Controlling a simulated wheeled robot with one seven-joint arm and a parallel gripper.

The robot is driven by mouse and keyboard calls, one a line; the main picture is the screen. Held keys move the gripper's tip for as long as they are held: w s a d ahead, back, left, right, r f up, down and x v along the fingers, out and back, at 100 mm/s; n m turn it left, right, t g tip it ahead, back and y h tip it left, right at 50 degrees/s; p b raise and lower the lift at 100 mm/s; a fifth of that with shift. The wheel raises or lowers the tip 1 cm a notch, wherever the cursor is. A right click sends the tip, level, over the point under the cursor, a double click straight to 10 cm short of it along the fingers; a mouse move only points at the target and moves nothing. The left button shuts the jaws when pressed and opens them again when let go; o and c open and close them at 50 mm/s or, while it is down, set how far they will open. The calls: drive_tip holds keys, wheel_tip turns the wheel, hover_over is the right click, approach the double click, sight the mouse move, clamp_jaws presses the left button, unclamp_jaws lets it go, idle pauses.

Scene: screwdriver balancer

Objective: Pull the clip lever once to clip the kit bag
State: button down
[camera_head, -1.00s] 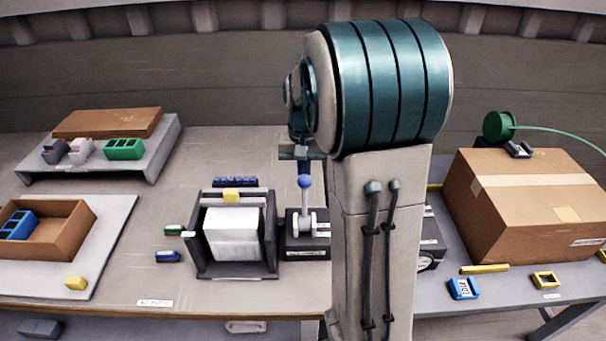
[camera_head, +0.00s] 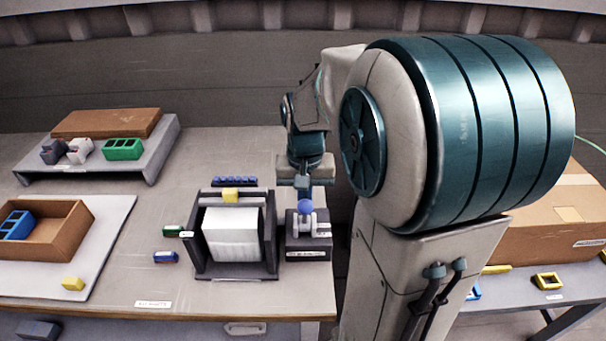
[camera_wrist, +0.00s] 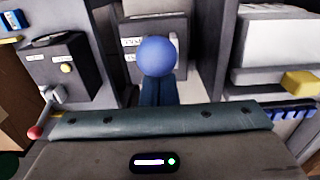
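The clip lever has a blue ball knob (camera_head: 306,207) on a short grey arm, on a dark labelled block (camera_head: 308,243). It leans towards the head camera. The knob also shows in the wrist view (camera_wrist: 157,57). My gripper (camera_head: 303,190) is just behind and above the knob. Its dark blue fingers (camera_wrist: 157,92) look close together, with their tips at the knob; I cannot tell whether they touch it. The white kit bag (camera_head: 232,235) stands upright in a black frame (camera_head: 269,255) left of the lever, with a yellow block (camera_head: 231,195) at its top.
Small green (camera_head: 173,231) and blue (camera_head: 165,257) parts lie left of the frame. A brown tray (camera_head: 75,230) is farther left. A carton (camera_head: 560,215) stands on the right table, partly behind my arm. The wrist view shows a dark box (camera_wrist: 65,65) with a red-knobbed lever (camera_wrist: 35,132).

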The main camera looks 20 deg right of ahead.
drive_tip(key=shift+s+a, duration=0.25)
drive_tip(key=shift+s, duration=0.4)
drive_tip(key=w+d+p, duration=0.2)
drive_tip(key=w+d, duration=0.1)
drive_tip(key=w, duration=0.6)
drive_tip(key=shift+d, duration=0.4)
wheel_tip(320, 180, up, 7)
drive_tip(key=p, duration=0.5)
